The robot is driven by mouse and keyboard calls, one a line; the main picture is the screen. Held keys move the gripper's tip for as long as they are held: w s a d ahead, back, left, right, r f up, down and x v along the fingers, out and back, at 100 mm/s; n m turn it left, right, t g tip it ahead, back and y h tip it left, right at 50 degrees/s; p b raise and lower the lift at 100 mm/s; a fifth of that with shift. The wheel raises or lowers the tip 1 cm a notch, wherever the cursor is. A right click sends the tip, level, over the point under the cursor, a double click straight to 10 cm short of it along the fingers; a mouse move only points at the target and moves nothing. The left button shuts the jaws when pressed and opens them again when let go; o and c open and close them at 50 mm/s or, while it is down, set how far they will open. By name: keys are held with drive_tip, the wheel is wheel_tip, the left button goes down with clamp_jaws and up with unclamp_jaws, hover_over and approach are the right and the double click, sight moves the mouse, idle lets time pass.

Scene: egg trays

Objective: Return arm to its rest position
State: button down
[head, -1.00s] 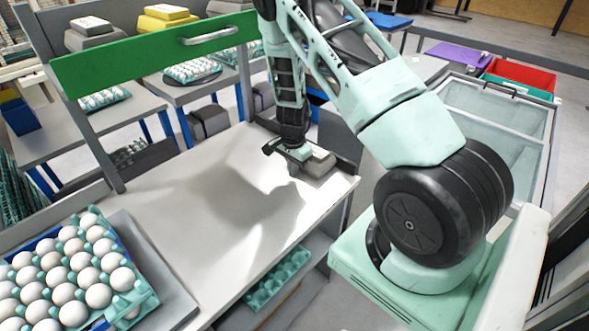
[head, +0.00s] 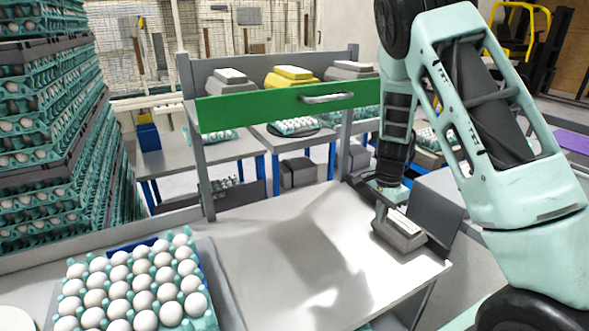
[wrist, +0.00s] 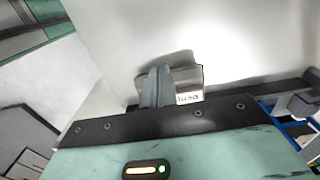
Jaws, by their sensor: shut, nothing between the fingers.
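My arm hangs down at the right of the head view. My gripper (head: 381,214) points down at the right end of the grey-white table (head: 260,240). In the wrist view the fingers of my gripper (wrist: 157,86) are together, with nothing held. A grey box-like device with a pale label (head: 400,232) stands on the table just beside the fingertips. It also shows behind the fingers in the wrist view (wrist: 188,80). I cannot tell whether the fingers touch it.
A teal tray of white eggs (head: 208,318) sits at the table's left. Tall stacks of egg trays (head: 60,150) stand far left. A green bar with a handle (head: 240,109) spans the table's back, with more devices above. The table's middle is clear.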

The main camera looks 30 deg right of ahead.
drive_tip(key=s+a+r+n+y, duration=0.1)
drive_tip(key=s+a+r+n, duration=0.15)
drive_tip(key=a, duration=0.55)
drive_tip(key=s+a+r+n, duration=0.1)
drive_tip(key=a+r+n, duration=0.25)
drive_tip(key=a, duration=0.35)
drive_tip(key=s+a+r+n+y, duration=0.15)
drive_tip(key=a+n, duration=0.25)
drive_tip(key=a, duration=0.4)
drive_tip(key=s+a+r+n+h, duration=0.1)
drive_tip(key=s+a+r+n, duration=0.2)
drive_tip(key=s+a+n, duration=0.3)
drive_tip(key=s+a+r+n+h, duration=0.1)
drive_tip(key=s+a+r+n, duration=0.3)
drive_tip(key=s+n, duration=0.5)
drive_tip(key=s+a, duration=0.2)
drive_tip(key=s, duration=0.2)
drive_tip(key=shift+s+a+r+b, duration=0.15)
drive_tip(key=shift+s+a+b, duration=0.15)
drive_tip(key=shift+a+b, duration=0.05)
